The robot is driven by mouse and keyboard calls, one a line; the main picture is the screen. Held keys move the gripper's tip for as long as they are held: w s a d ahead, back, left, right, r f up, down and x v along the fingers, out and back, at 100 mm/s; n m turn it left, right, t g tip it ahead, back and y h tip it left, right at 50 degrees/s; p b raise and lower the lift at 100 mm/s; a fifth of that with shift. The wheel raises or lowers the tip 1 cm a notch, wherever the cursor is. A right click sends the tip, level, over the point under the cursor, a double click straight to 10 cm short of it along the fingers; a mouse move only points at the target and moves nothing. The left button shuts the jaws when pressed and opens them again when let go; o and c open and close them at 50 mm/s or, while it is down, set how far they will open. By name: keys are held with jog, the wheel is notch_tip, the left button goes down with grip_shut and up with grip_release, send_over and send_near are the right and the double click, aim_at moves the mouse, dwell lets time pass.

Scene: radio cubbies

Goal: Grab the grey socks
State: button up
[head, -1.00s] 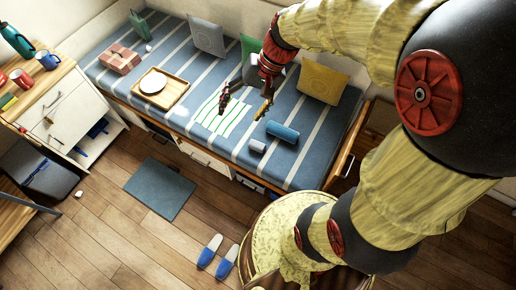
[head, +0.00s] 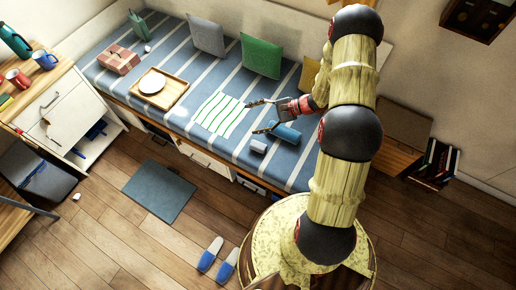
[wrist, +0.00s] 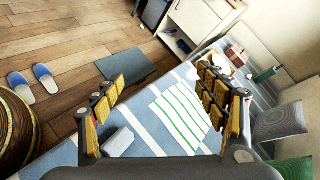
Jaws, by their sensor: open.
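A small grey bundle (head: 258,146), which looks like the grey socks, lies on the striped bed near its front edge. It also shows in the wrist view (wrist: 118,142), at the lower left beside the left finger. My gripper (head: 251,118) is open and empty above the bed, with its fingers pointing left in the head view, towards the green-striped cloth (head: 220,114). The bundle is just in front of the near finger and not between the fingers. The open fingers (wrist: 160,78) frame the cloth and bed in the wrist view.
A blue roll (head: 285,133) lies beside the grey bundle, close to my gripper. A wooden tray (head: 179,95) with a white plate stands further left. Cushions, including a green one (head: 261,56), line the wall. Slippers (head: 210,254) and a mat (head: 159,191) lie on the floor.

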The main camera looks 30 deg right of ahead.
jog(key=s+d+f+m+t+h, duration=0.1)
jog(key=d+f+m+t, duration=0.25)
jog(key=f, duration=0.85)
jog(key=m+t+h+b, duration=0.2)
jog(key=m+h, duration=0.1)
jog(key=m, duration=0.3)
send_near(259, 148)
jog(key=w+f, duration=0.3)
jog(key=shift+w+f, duration=0.25)
jog(key=shift+f, duration=0.1)
jog(key=b+x, duration=0.1)
jog(key=x, duration=0.5)
jog(key=shift+a+b, duration=0.35)
jog(key=shift+w+a+f, duration=0.15)
jog(key=shift+w+a, duration=0.1)
jog(key=shift+w, duration=0.15)
jog(key=shift+c, duration=1.4)
jog(key=c, duration=0.9)
